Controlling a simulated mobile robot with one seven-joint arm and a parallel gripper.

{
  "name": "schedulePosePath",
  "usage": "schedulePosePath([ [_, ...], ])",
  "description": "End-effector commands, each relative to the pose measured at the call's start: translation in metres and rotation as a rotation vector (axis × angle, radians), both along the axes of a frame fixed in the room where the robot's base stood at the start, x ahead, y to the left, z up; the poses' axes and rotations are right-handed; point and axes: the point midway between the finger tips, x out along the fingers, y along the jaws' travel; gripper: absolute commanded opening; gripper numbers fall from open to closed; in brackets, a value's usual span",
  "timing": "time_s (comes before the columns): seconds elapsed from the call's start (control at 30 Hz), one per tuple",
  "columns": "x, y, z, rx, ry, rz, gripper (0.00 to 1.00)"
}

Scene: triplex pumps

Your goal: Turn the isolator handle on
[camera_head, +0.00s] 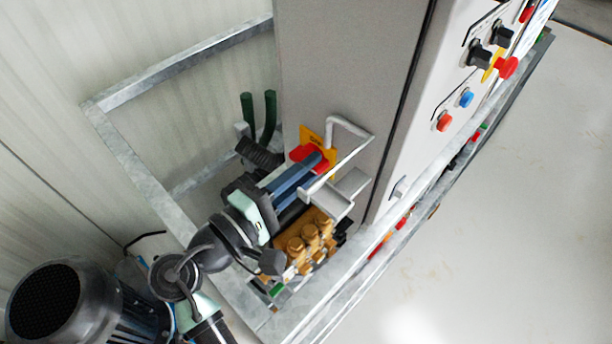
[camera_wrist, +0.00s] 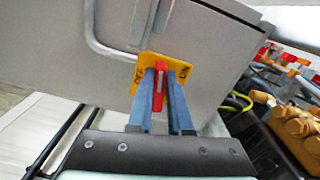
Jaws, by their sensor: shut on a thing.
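The isolator handle is a red lever (camera_head: 309,155) on a yellow plate (camera_head: 318,137) on the side of the grey cabinet. In the wrist view the red handle (camera_wrist: 159,86) lies between my two blue fingers, in front of the yellow plate (camera_wrist: 177,66). The plate has OFF lettering on its left and ON lettering on its right in that view. My gripper (camera_head: 316,163) is shut on the handle; its fingertips (camera_wrist: 160,76) are at the plate. I cannot tell exactly which mark the handle points at, since the fingers hide part of it.
A pale bent bar (camera_head: 349,142) stands out from the cabinet (camera_head: 345,60) close beside the plate. Brass-coloured pump parts (camera_head: 310,240) sit just below my gripper. A grey metal frame (camera_head: 150,190) surrounds the pump area. Open floor (camera_head: 500,220) lies to the right.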

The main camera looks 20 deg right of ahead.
Motion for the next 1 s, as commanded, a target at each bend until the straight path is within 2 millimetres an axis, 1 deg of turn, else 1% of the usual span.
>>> schedulePosePath([
  [0.03, -0.0002, 0.0000, -0.0054, 0.012, -0.033, -0.001, 0.00],
  [0.2, -0.0002, 0.0002, -0.0058, 0.047, -0.127, 0.000, 0.00],
  [0.4, -0.0004, 0.0002, -0.0054, 0.072, -0.193, 0.000, 0.00],
  [1.0, -0.0005, 0.0000, -0.0047, 0.085, -0.225, -0.001, 0.00],
])
